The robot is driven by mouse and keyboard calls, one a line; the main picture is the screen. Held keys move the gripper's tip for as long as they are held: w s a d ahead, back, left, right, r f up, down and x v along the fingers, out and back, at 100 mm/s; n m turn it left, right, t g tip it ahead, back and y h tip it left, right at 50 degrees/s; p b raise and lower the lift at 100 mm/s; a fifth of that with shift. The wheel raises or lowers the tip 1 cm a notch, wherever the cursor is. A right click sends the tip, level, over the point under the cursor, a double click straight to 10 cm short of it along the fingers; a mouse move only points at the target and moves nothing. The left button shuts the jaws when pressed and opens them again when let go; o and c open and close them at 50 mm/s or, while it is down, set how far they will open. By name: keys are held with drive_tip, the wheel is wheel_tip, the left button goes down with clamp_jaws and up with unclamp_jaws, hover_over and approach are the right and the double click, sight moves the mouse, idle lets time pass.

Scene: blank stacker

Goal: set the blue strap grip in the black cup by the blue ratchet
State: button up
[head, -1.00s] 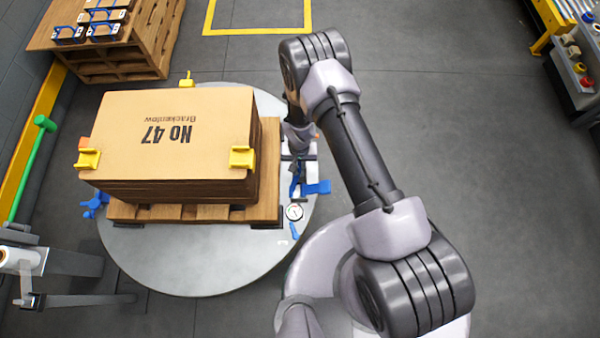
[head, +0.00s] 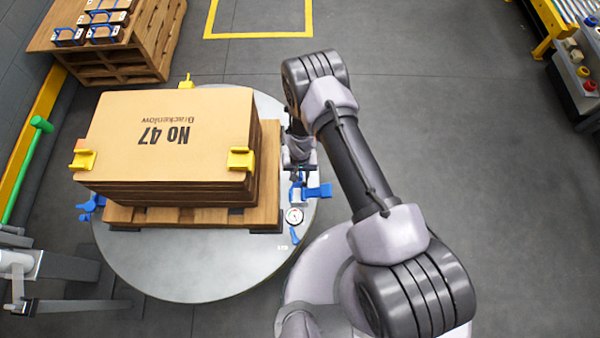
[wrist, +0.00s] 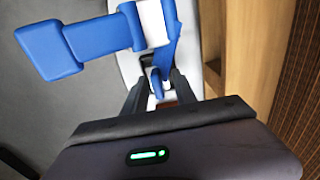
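The blue ratchet (head: 312,191) stands at the right rim of the round turntable. Its broad blue lever fills the upper left of the wrist view (wrist: 75,42). My gripper (head: 299,167) is just beside it, partly hidden by my arm in the head view. In the wrist view, my two dark fingers (wrist: 160,82) stand apart on either side of a narrow blue piece, apparently the strap grip (wrist: 157,84). Whether they touch it is unclear. A small dark part beside the ratchet, possibly the black cup (wrist: 147,60), is mostly hidden.
A stack of cardboard (head: 170,110) with yellow corner pieces sits on a wooden pallet (head: 185,217) on the turntable (head: 180,275), close by my gripper. A round gauge (head: 294,216) is at the near right rim. Open grey floor (head: 480,150) lies to the right.

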wheel_tip(320, 180, up, 13)
drive_tip(key=p, duration=0.5)
wheel_tip(320, 180, up, 18)
drive_tip(key=r+m+t, duration=0.1)
drive_tip(key=t, duration=0.1)
hover_over(300, 173)
drive_tip(key=w+d, duration=0.2)
drive_tip(key=w, duration=0.3)
drive_tip(key=s+d+r+m+y, duration=0.1)
drive_tip(key=s+d+r, duration=0.1)
drive_tip(key=r, duration=0.6)
drive_tip(key=s+d+r, duration=0.1)
drive_tip(key=s+r, duration=0.1)
drive_tip(key=r, duration=0.6)
drive_tip(key=s+d+r+m+t+y, duration=0.1)
drive_tip(key=s+d+r+m+t, duration=0.1)
drive_tip(key=s+r, duration=1.2)
drive_tip(key=s+d+t, duration=0.1)
drive_tip(key=s, duration=0.3)
drive_tip(key=shift+s+d+r+t, duration=0.2)
drive_tip(key=shift+r+t, duration=0.15)
drive_tip(key=shift+t, duration=0.05)
